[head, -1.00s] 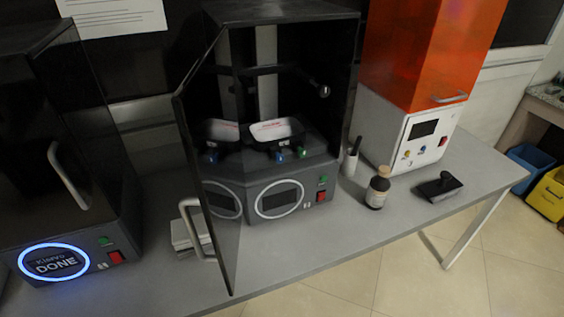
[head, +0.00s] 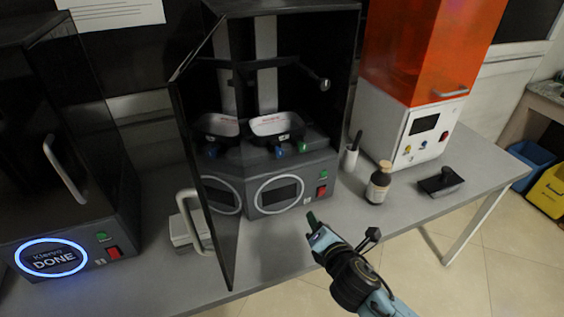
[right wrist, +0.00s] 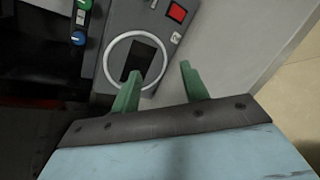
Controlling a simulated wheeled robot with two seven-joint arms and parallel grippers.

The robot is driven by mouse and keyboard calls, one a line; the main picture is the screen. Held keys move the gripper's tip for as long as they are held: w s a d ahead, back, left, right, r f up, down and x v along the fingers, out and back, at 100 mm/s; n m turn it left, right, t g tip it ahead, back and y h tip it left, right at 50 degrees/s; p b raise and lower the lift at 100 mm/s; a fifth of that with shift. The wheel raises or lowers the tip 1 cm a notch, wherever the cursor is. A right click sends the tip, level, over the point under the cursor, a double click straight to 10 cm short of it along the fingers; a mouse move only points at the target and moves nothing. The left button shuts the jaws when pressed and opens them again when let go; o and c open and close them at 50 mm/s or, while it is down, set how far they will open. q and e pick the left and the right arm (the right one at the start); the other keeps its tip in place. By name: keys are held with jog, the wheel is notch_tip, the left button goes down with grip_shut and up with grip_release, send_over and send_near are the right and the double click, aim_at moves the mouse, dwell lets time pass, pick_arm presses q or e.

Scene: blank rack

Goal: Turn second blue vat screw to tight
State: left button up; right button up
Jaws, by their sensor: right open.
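The vat (head: 277,125) is a tray with a pale interior inside the open dark printer. A blue vat screw (head: 279,152) is at its front, with a green knob (head: 301,147) to its right. In the right wrist view the blue screw (right wrist: 78,38) is at the upper left, below the green knob (right wrist: 84,4). I cannot tell how tight the screw is. My right gripper (head: 312,218) is in front of and below the printer, apart from the screws. Its green fingers (right wrist: 158,74) are open and empty. My left gripper is out of view.
The glossy printer door (head: 210,170) stands open at the left, with a mirrored vat and screw in it.

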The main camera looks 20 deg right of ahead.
aim_at(281, 155)
jog(key=w+a+r+n+t+y, duration=0.35)
jog(key=r+n, duration=0.55)
jog(key=n, duration=0.3)
jog(key=shift+t+h, duration=0.35)
jog(key=shift+h, duration=0.1)
jog(key=w+b, duration=0.1)
jog(key=w, duration=1.2)
jog(key=shift+w+a+r, duration=0.1)
jog(key=shift+w+r, duration=0.05)
jog(key=shift+w, duration=0.1)
jog(key=shift+c, duration=0.4)
jog(key=c, duration=0.9)
